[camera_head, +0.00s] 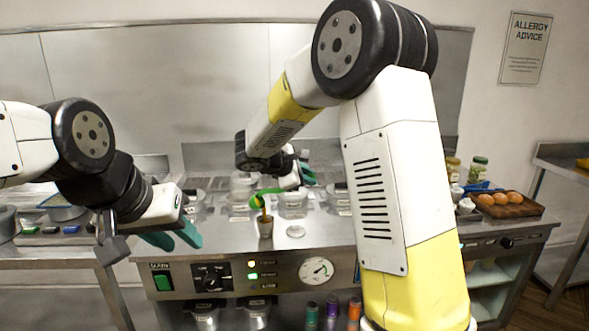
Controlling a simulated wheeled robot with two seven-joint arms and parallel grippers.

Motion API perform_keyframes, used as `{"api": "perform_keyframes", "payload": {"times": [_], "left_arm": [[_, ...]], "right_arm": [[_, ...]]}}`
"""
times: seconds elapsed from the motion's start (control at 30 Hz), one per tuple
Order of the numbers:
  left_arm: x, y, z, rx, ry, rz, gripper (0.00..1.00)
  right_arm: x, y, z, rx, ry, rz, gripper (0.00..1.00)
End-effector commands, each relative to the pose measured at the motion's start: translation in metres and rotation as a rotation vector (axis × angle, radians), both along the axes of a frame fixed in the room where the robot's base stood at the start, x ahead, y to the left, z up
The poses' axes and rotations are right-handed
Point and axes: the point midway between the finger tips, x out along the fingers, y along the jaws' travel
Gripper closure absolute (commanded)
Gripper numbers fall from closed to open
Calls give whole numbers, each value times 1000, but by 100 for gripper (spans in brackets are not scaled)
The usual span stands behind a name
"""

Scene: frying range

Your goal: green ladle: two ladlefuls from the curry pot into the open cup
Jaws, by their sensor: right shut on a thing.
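The green ladle (258,200) is at the middle of the counter, above the open cup (265,230). A brown streak (265,214) runs from the ladle's bowl down to the cup's mouth; I cannot see inside the cup. My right gripper (304,177) is behind the ladle and shut on its handle, which is mostly hidden. My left gripper (176,239) is empty, its teal fingers apart, over the counter's left front. Several lidded metal containers stand behind the ladle; I cannot tell which is the curry pot.
A pale round disc (296,231) lies right of the cup. The control panel (210,277) with a gauge (316,270) forms the counter's front. Bottles (332,311) stand below. My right arm hides much of the counter's right side.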

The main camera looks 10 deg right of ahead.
Motion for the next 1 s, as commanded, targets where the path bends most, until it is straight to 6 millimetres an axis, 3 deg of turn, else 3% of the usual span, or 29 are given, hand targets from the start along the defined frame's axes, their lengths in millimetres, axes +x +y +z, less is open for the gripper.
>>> {"api": "perform_keyframes", "payload": {"times": [0.2, 0.7, 1.0], "left_arm": [[0, 0, 0, 0, 0, 0, 63], [0, 0, 0, 0, 0, 0, 63], [0, 0, 0, 0, 0, 0, 63]], "right_arm": [[-7, -16, -17, 105, -46, -2, 100], [-15, -36, -67, 343, -151, -1, 100], [-17, -41, -83, 422, -185, 0, 100]]}}
